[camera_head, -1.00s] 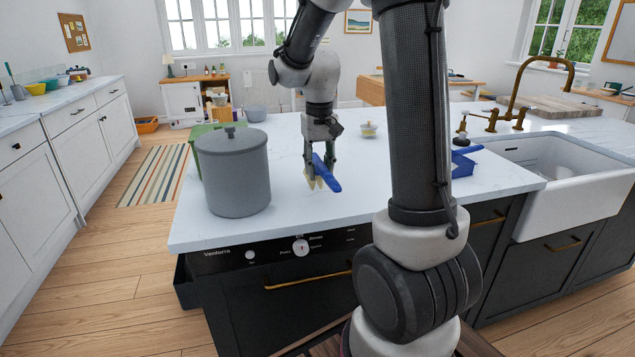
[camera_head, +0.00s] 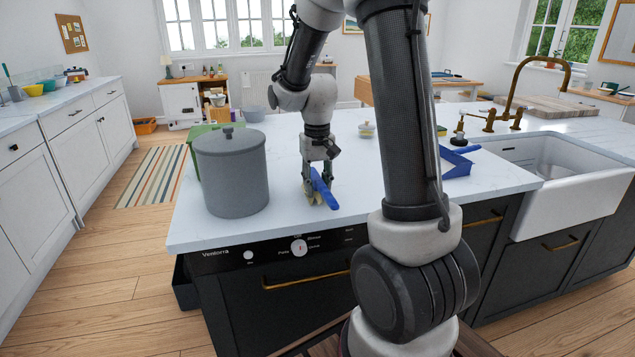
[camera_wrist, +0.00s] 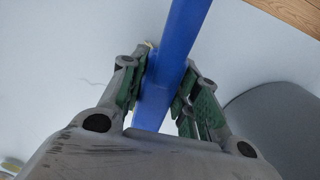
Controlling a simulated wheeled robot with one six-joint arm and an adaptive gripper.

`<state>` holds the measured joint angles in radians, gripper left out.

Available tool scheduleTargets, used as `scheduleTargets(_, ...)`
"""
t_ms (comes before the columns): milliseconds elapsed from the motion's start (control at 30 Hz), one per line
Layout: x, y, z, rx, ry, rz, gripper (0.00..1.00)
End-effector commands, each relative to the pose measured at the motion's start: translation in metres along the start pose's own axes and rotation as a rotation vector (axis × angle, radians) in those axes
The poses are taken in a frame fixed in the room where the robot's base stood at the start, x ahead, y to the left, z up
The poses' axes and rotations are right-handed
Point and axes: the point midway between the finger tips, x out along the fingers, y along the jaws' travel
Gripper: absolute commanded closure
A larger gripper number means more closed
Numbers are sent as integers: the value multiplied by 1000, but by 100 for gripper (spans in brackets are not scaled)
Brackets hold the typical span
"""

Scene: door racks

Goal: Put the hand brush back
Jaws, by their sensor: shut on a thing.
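The hand brush (camera_head: 324,191) has a blue handle and pale bristles. It is at the front part of the white counter, right of the big grey pot. My gripper (camera_head: 316,180) points down and is shut on the brush. In the wrist view the blue brush (camera_wrist: 171,65) runs between the two green-padded fingers (camera_wrist: 160,95). The bristles are mostly hidden there. I cannot tell whether the bristles touch the counter. A blue dustpan (camera_head: 456,162) lies on the counter to the right, partly behind my arm.
A large lidded grey pot (camera_head: 232,175) stands left of my gripper, with a green thing (camera_head: 200,131) behind it. A small lidded jar (camera_head: 367,130) stands farther back. The white sink (camera_head: 570,180) is at the right. The counter between pot and dustpan is mostly clear.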

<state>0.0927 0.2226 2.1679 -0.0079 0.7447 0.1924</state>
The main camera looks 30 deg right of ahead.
Motion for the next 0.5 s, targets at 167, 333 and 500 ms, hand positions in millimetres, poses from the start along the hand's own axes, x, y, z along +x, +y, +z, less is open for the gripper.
scheduleTargets(167,4,0,3,1,-11,1,56)
scheduleTargets(333,4,0,3,1,-9,0,47)
scheduleTargets(500,3,0,2,1,-7,0,47)
